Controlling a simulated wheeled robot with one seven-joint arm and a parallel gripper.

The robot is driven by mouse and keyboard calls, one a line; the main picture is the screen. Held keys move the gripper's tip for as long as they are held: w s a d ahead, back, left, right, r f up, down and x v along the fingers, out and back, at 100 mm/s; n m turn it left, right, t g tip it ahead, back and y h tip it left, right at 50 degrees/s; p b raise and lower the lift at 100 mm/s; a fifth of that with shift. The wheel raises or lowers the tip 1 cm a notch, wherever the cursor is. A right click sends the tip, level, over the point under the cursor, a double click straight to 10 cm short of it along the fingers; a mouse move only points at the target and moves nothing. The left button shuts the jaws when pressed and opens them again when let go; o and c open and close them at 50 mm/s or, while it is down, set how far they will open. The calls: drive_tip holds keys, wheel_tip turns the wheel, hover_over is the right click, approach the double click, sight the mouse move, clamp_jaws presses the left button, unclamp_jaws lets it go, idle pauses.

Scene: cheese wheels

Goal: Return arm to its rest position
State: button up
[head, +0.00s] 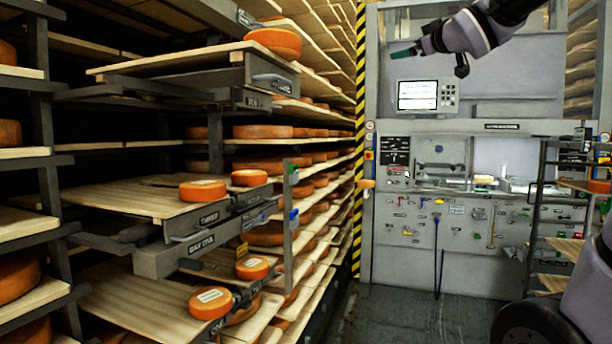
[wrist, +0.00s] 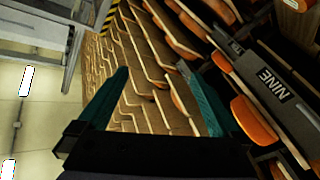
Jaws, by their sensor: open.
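My gripper (head: 403,53) is at the upper right of the head view, raised in front of the grey machine, with its teal fingertips pointing left. In the wrist view my gripper (wrist: 155,85) shows two teal fingers spread wide apart with nothing between them. Shelves of cheese wheels show beyond the fingers, and the wrist view is tilted sideways. The fingers appear clear of the shelves.
Tall racks with orange cheese wheels (head: 203,190) on wooden boards fill the left side. Pulled-out boards (head: 125,200) jut out. A grey machine (head: 480,240) with a screen (head: 417,95) stands behind. A rack (head: 537,210) stands at right. Dark floor (head: 400,318) is clear between.

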drive_tip(key=s+d+f+m+g+h, duration=0.25)
drive_tip(key=s+f+m, duration=0.2)
drive_tip(key=f, duration=0.35)
drive_tip(key=s+d+f+m+g+h, duration=0.15)
drive_tip(key=s+f+m+g, duration=0.3)
drive_tip(key=f, duration=0.45)
drive_tip(key=s+a+f+m+g+y, duration=0.1)
drive_tip(key=s+a+f+g, duration=0.1)
drive_tip(key=s+f, duration=0.4)
drive_tip(key=s+a+f+m+g, duration=0.2)
drive_tip(key=s+a+f, duration=0.1)
drive_tip(key=s+f, duration=0.3)
drive_tip(key=shift+s+f+g+y, duration=0.3)
drive_tip(key=shift+s+f+y, duration=0.05)
drive_tip(key=shift+y, duration=0.05)
drive_tip(key=shift+s+a+f, duration=0.55)
drive_tip(key=shift+s+f, duration=0.1)
drive_tip(key=shift+s, duration=0.25)
drive_tip(key=c, duration=0.9)
drive_tip(key=shift+g+y, duration=0.3)
drive_tip(key=shift+g, duration=0.1)
drive_tip(key=c, duration=0.4)
clamp_jaws()
drive_tip(key=m+g+y, duration=0.2)
drive_tip(key=m+y, duration=1.3)
drive_tip(key=m, duration=0.3)
approach(300, 44)
drive_tip(key=x, duration=0.7)
drive_tip(key=shift+s, duration=0.2)
